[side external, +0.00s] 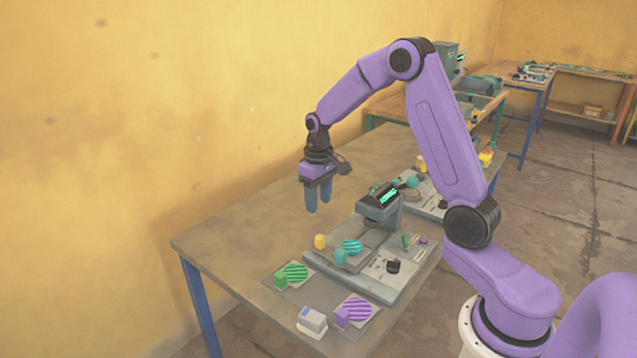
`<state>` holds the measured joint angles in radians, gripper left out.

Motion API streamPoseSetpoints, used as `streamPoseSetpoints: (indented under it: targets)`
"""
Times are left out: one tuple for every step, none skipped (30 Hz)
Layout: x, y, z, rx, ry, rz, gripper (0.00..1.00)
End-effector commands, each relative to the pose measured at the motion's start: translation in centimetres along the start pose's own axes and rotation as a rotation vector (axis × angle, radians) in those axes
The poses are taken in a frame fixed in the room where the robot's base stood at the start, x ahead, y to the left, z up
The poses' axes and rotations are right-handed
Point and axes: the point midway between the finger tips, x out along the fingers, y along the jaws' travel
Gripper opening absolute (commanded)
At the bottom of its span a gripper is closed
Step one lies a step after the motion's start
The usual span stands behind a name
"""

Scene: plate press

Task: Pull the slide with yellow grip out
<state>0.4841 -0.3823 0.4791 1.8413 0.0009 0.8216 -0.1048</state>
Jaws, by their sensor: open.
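A yellow grip (320,241) stands at the left edge of the grey press (382,270) on the table. The slide it belongs to is hard to make out; a grey plate-like part (352,260) lies beside it under a teal striped disc (351,246) with a teal block (340,257). My gripper (319,206) points down, open and empty, above the table. In the picture it is above the yellow grip and apart from it; its exact distance in depth cannot be told.
A green striped plate (293,273), a purple striped plate (357,309) and a small white box (312,321) lie near the table's front. The press head (379,201) with a green display rises right of my gripper. The table's left part (235,235) is clear.

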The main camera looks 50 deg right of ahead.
Motion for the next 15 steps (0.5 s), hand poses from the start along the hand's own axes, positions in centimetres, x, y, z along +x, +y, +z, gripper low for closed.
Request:
streamPoseSetpoints:
  targets:
    - [-1.0, 0.0, -0.1, 0.001, 0.005, 0.0, 0.49]
    - [-1.5, 0.0, -0.1, 0.001, 0.005, 0.0, 0.49]
    - [-2.1, 0.0, -0.1, 0.001, 0.005, 0.0, 0.49]
    - [-2.5, 0.0, -0.1, 0.0, 0.003, 0.0, 0.49]
    - [-2.9, 0.0, -0.1, 0.0, 0.003, 0.0, 0.49]
    - [-3.3, 0.0, -0.1, 0.0, 0.003, 0.0, 0.49]
    - [-3.6, 0.0, -0.1, 0.0, 0.002, 0.0, 0.49]
    - [-3.8, 0.0, -0.1, 0.0, 0.002, 0.0, 0.49]
    - [-4.1, 0.0, 0.0, 0.0, 0.001, 0.0, 0.49]
    - [-4.2, 0.0, 0.0, 0.0, 0.0, 0.0, 0.49]
    - [-4.3, 0.0, 0.0, 0.0, 0.0, 0.0, 0.49]
    - [-4.4, 0.0, 0.0, 0.0, 0.0, 0.0, 0.49]
    - [-4.5, 0.0, 0.0, 0.0, 0.0, 0.0, 0.49]
    - [-4.5, 0.0, 0.0, 0.0, 0.0, 0.0, 0.49]
    - [-4.5, 0.0, 0.0, 0.0, 0.0, 0.0, 0.49]
